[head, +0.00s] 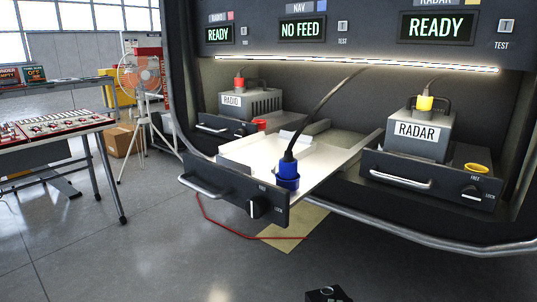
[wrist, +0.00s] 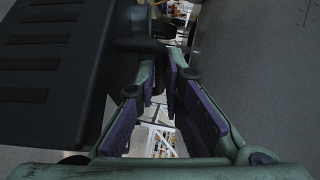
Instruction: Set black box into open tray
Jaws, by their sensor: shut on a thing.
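The open tray (head: 318,168) is pulled out from the middle bay of the dark rack in the head view. It has a pale floor, a black front panel with a bar handle, and a FREE/LOCK knob. A blue plug (head: 288,170) on a black cable stands at its front right corner. In the wrist view the black box (wrist: 45,75), dark with ribs, fills the left side. My gripper (wrist: 164,72) is shut on what looks like its dark handle. The fingers partly hide the grip. The gripper is not clearly visible in the head view.
A grey RADIO unit (head: 250,101) sits in the left bay and a RADAR unit (head: 418,133) in the right bay. A small dark object (head: 327,294), unclear, shows at the bottom edge. A red cable (head: 235,230) lies on the floor. A table (head: 60,135) stands left.

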